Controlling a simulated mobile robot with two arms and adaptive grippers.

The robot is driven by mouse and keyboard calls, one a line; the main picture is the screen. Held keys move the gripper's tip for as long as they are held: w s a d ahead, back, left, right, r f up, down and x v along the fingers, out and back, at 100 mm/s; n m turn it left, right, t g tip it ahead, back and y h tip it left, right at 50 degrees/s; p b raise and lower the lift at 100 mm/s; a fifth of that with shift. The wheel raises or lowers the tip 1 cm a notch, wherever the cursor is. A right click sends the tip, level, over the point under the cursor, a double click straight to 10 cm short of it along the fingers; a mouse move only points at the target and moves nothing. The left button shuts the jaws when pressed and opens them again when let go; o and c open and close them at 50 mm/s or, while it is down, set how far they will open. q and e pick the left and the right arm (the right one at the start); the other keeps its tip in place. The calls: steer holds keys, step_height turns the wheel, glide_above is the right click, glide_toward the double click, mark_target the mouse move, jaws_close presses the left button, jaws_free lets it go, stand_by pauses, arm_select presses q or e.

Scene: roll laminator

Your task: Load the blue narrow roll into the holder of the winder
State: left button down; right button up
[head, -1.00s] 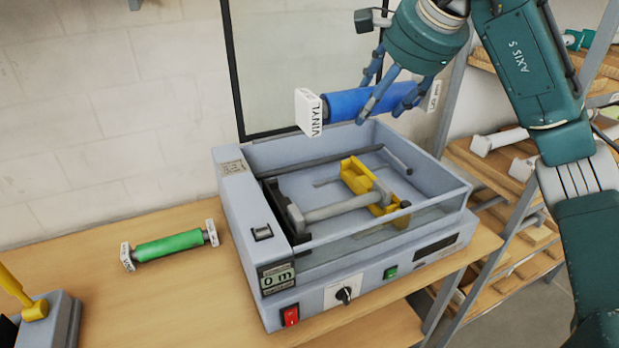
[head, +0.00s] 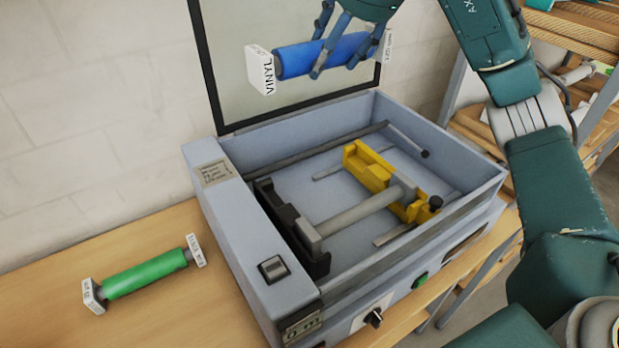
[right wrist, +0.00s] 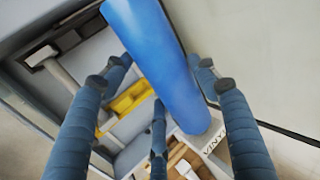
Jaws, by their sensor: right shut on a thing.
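The blue roll (head: 325,54) has white square end caps, the left one marked VINYL. My right gripper (head: 338,50) is shut on it and holds it in the air above the back of the winder. The roll (right wrist: 160,60) also crosses between the fingers in the right wrist view. The winder (head: 240,235) is a grey open-topped box with its lid raised. Inside, the holder has a black block (head: 290,228) on the left, a yellow bracket (head: 380,178) on the right and a grey bar (head: 360,212) between them. My left gripper is not in view.
A green roll (head: 145,273) with white end caps lies on the wooden table (head: 50,250), left of the winder. The raised glass lid (head: 270,95) stands behind the box. Shelves (head: 570,30) with other rolls stand at the right.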

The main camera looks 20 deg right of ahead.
step_height(320, 180, down, 26)
steer(key=b, duration=0.3)
steer(key=shift+f, duration=0.2)
stand_by(0.5)
steer(key=shift+w, duration=0.15)
steer(key=shift+f+b, duration=0.65)
steer(key=shift+b, duration=0.3)
steer(key=o, duration=1.6)
steer(key=shift+r, duration=0.1)
